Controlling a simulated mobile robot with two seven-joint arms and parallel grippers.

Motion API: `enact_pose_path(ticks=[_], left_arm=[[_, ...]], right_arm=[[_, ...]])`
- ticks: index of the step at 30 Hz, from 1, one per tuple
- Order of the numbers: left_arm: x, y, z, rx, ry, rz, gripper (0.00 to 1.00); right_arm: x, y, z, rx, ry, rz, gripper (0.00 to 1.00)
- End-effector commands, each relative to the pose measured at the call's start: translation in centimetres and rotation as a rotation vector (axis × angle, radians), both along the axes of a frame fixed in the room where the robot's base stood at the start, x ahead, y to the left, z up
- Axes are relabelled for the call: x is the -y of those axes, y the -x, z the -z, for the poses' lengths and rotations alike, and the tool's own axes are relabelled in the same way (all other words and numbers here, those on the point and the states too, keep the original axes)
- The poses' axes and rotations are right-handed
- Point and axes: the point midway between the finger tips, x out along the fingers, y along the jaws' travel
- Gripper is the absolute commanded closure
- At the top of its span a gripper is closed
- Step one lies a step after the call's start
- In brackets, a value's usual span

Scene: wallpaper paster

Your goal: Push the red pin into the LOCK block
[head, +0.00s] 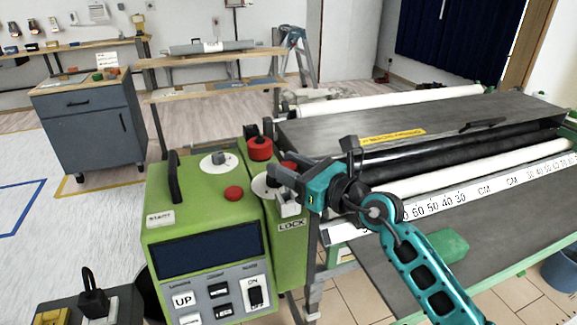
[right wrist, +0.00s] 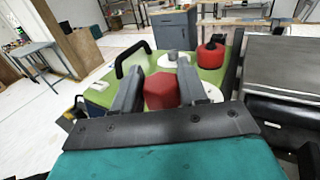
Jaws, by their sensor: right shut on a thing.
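The red pin (right wrist: 162,90) sits between the two fingers of my right gripper (right wrist: 160,88) in the right wrist view. In the head view, my right gripper (head: 280,186) is over the LOCK block (head: 291,240), the green block with the LOCK label at the machine's right side. It is shut on the red pin, whose red top (head: 288,167) shows partly behind the gripper. My left gripper is not in view.
A second red knob (head: 260,149) stands just behind, also in the right wrist view (right wrist: 210,55). A red button (head: 233,193), a grey dial (head: 218,159) and a black handle (head: 174,178) are on the green machine. The long paster bed (head: 440,125) extends to the right.

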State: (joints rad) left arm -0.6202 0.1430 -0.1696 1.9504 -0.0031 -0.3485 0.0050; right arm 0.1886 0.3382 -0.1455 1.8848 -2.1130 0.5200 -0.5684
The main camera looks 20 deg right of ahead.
Motion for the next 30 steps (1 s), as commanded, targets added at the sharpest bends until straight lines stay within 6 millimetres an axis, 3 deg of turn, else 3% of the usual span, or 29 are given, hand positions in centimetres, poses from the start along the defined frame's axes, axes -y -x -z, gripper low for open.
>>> enact_pose_path(ticks=[30], left_arm=[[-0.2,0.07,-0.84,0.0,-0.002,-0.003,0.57]], right_arm=[[0.01,-0.01,-0.09,-0.001,-0.001,0.0,0.88]])
